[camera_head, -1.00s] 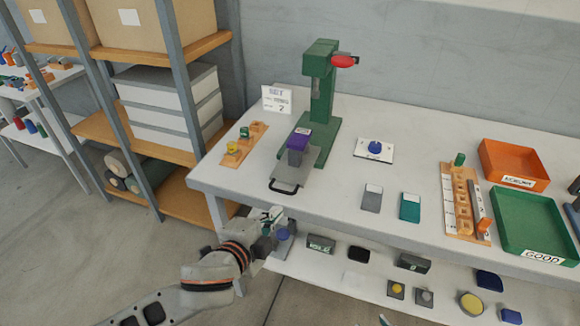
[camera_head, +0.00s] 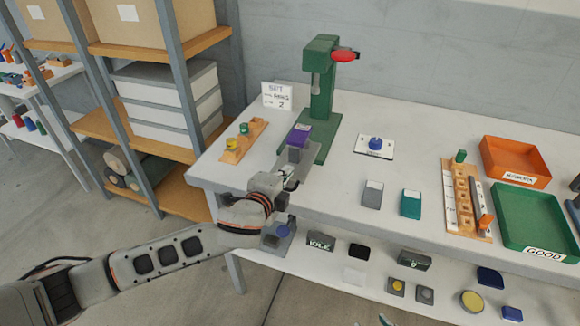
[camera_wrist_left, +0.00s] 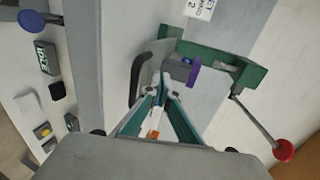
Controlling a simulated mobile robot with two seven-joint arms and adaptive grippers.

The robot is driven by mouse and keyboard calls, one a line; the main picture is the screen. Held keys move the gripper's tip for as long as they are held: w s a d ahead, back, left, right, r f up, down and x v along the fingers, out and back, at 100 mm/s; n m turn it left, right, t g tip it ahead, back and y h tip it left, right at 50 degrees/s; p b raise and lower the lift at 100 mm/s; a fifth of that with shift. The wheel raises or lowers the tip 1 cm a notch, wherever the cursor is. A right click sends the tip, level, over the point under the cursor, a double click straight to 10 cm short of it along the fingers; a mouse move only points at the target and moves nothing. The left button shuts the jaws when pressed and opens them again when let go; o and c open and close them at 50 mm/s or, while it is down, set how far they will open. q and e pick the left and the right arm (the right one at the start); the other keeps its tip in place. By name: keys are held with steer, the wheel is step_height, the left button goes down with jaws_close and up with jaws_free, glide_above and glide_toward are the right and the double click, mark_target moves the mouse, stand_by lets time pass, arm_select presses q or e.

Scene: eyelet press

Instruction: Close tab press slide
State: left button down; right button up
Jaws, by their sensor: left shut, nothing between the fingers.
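The green press (camera_head: 321,95) stands at the back left of the table, with a red-tipped lever (camera_head: 343,56). In front of it is its grey slide, which carries a grey block with a purple top (camera_head: 299,134). My left gripper (camera_head: 291,178) is at the front of the slide and hides most of the slide's plate and its handle. In the left wrist view, the black handle (camera_wrist_left: 136,82) shows left of the shut, empty fingertips (camera_wrist_left: 162,83). The tips are close to the purple-topped block (camera_wrist_left: 184,71); contact cannot be told. My right gripper is not in view.
A wooden holder (camera_head: 252,136) with small knobs and a sign card (camera_head: 277,96) are left of the press. A white pad with a blue knob (camera_head: 375,147) is to the right. Trays (camera_head: 515,162) stand farther right. A lower shelf (camera_head: 342,285) is under the table.

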mark_target(294, 161)
arm_select(q)
steer(key=shift+w+d, duration=0.25)
steer(key=shift+w, duration=0.5)
steer(key=shift+w+d, duration=0.25)
steer(key=shift+w, duration=0.5)
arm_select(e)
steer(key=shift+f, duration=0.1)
